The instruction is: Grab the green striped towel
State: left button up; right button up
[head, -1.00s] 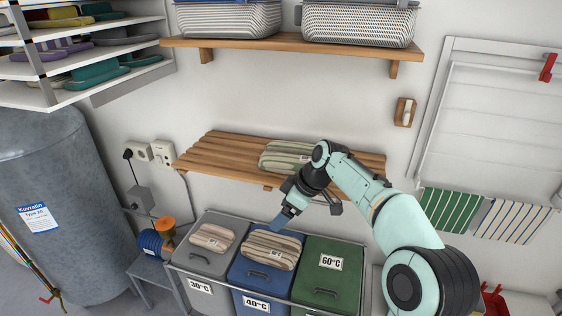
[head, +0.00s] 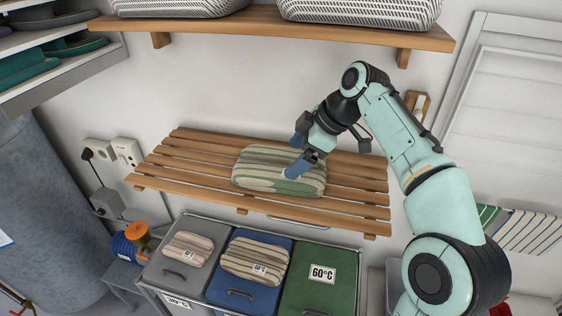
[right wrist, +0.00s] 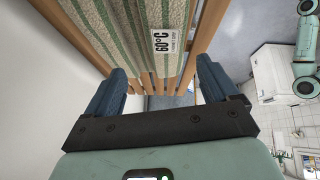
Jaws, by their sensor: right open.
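The green striped towel (head: 256,170) lies folded on the slatted wooden shelf. It also shows in the right wrist view (right wrist: 135,25), with a "60°C" label near its edge. My right gripper (head: 296,158) is open at the right part of the towel in the head view. In the right wrist view its two blue fingers (right wrist: 160,80) stand apart with the towel's labelled end ahead and between them. I cannot tell whether the fingers touch the towel. My left gripper is not in view.
The slatted shelf (head: 190,155) has free room left of the towel. Above it is another wooden shelf (head: 270,31) with baskets. Below are grey, blue and green bins; a pinkish striped towel (head: 188,249) lies on the grey one and a brown striped towel (head: 254,262) on the blue one.

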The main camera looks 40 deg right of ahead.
aim_at(280, 173)
jog(key=shift+w+a+f, duration=0.1)
jog(key=shift+a+f, duration=0.4)
jog(key=shift+f, duration=0.4)
jog(key=x, duration=0.5)
jog(key=shift+a+r, duration=0.1)
jog(key=shift+a, duration=0.05)
jog(key=c, duration=1.5)
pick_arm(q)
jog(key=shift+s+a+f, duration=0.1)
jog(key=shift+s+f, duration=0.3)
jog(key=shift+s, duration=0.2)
pick_arm(e)
jog(key=shift+c, duration=0.2)
jog(key=shift+r, duration=0.15)
